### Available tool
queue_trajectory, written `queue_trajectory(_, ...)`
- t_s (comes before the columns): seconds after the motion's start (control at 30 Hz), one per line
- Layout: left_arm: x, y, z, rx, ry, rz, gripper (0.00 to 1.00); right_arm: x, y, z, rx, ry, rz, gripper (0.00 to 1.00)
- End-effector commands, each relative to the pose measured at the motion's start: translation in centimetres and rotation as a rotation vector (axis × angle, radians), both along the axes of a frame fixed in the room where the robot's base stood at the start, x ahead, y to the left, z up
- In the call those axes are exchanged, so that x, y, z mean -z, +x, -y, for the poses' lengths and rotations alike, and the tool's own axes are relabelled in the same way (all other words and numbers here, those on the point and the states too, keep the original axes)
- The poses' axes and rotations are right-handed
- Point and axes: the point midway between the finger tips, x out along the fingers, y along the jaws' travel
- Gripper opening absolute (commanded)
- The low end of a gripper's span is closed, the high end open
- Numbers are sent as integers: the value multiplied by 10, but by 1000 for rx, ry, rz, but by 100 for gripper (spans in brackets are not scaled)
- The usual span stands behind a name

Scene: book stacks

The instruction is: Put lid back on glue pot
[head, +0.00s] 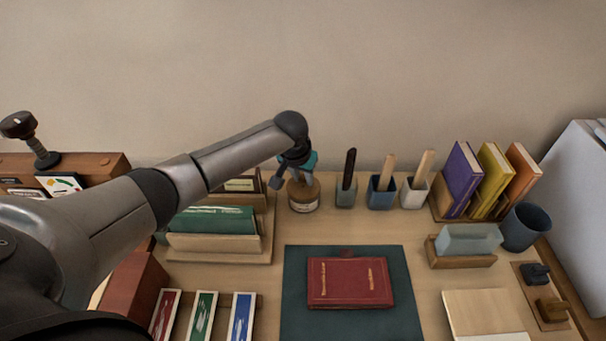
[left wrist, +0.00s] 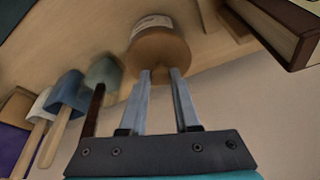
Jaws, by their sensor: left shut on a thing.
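The glue pot (head: 304,207), round and tan with a pale label, stands upright at the back of the table, just left of the holders. It also shows in the left wrist view (left wrist: 154,22). My left gripper (head: 297,177) points down over it. The part between the fingertips is hidden. The lid appears level with the pot's top; I cannot tell whether any gap lies between them. My right gripper is out of view.
Three small holders, grey (head: 345,195), blue (head: 381,193) and white (head: 413,193), stand right of the pot with upright tools. A wooden rack (head: 218,244) with books is close on the left. A red book (head: 350,282) lies on a dark mat (head: 300,325) in front.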

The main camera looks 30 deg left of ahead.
Motion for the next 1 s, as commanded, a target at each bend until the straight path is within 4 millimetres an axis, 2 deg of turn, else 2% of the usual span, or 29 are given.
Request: queue_trajectory(1.0, 0, 0, 1, 2, -2, 0, 0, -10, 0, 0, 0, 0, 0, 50)
